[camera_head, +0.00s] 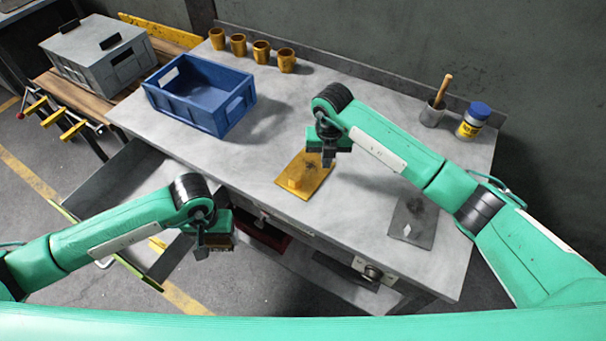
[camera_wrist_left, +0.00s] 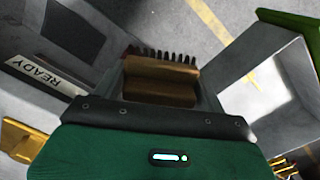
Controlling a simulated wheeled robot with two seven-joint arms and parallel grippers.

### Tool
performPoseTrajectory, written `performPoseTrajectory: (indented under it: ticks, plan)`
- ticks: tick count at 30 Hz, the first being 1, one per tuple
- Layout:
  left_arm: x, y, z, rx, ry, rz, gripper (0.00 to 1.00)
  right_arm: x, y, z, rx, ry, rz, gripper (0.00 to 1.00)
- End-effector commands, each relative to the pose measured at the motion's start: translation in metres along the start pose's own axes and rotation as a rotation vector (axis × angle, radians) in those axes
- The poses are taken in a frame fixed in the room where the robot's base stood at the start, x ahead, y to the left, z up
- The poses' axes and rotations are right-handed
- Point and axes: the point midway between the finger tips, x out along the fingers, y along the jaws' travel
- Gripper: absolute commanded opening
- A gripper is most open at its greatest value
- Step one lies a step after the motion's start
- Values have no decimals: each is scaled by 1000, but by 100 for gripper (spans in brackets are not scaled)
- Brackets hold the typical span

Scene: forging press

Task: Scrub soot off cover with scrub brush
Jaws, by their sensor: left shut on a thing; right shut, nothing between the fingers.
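My left gripper (camera_head: 210,252) is shut on the scrub brush (camera_wrist_left: 162,80), a brown wooden block with dark bristles. It holds the brush off the front left of the bench, beside the open drawer; the brush is mostly hidden in the head view. A yellow plate (camera_head: 318,186) with a raised yellow block and a dark, soot-like patch lies near the bench's front edge. My right gripper (camera_head: 328,158) is shut and empty, over the back of this plate; whether it touches is unclear. A grey plate (camera_head: 425,235) with a dark smudge and a pale diamond mark lies to the right.
A blue crate (camera_head: 190,108) stands on the bench (camera_head: 340,90) at the left, with several yellow cups behind it. A grey cup (camera_head: 432,115) with a wooden handle and a blue-lidded jar (camera_head: 473,122) stand at the right. An open drawer (camera_head: 110,190) juts out left.

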Motion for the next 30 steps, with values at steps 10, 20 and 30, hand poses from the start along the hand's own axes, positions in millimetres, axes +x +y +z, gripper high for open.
performPoseTrajectory:
  ticks: [10,20,30]
  plan:
    - [6,0,0,0,0,0,54,8,0,0,0,0,0,0]
    - [10,0,0,0,0,0,54,14,0,0,0,0,0,0]
    - [15,0,0,0,0,0,54,21,0,0,0,0,0,0]
